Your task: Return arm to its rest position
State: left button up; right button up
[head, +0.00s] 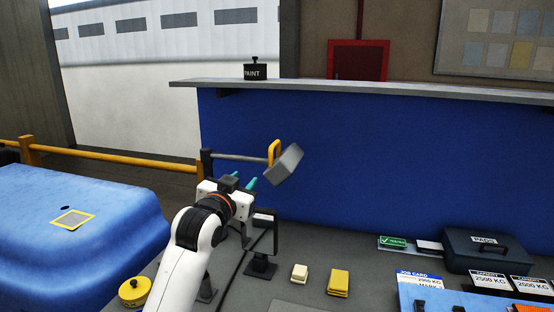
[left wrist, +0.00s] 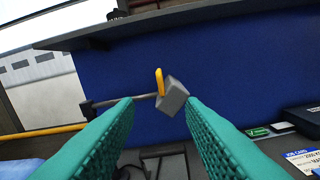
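A grey bar (head: 240,157) reaches right from a dark post (head: 207,163) and lies nearly level. At its right end is a tilted grey block (head: 285,166) with a yellow handle (head: 274,151). My left gripper (head: 263,178) is close in front of and below the block. In the left wrist view, my left gripper (left wrist: 158,106) has its two teal fingers wide apart, with nothing held. The block (left wrist: 173,99), handle (left wrist: 160,82) and bar (left wrist: 130,101) show beyond the gap, with no clear contact. My right gripper is not in view.
A grey shelf (head: 390,92) holds a black paint weight (head: 255,70). A blue-covered surface (head: 60,260) is at left.

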pick_arm(q)
jog(key=s+a+f+n+g+y, duration=0.1)
jog(key=s+a+f+g, duration=0.1)
jog(key=s+f, duration=0.5)
jog(key=s+a+f+g+y, duration=0.1)
jog(key=s+a+f+g, duration=0.15)
jog(key=f, duration=0.85)
jog(key=s+a+f+n+g+y, duration=0.1)
jog(key=s+a+f+g, duration=0.1)
jog(key=s+f, duration=0.55)
jog(key=s+a+f+g+y, duration=0.1)
jog(key=s+a+f+g, duration=0.2)
jog(key=s, duration=0.6)
jog(key=s+a+f+n+g, duration=0.1)
jog(key=s+f+g, duration=0.1)
jog(key=s+f, duration=0.5)
jog(key=s+a+f+g+y, duration=0.1)
jog(key=s+a+f+g, duration=0.15)
jog(key=s, duration=0.85)
notch_tip(320, 180, down, 26)
jog(key=r+g+b, duration=0.1)
jog(key=s+a+f+g+b, duration=0.1)
jog(key=s+a+f, duration=0.1)
jog(key=s+f, duration=1.5)
notch_tip(320, 180, down, 2)
jog(key=shift+a+f, duration=0.15)
jog(key=shift+a, duration=0.05)
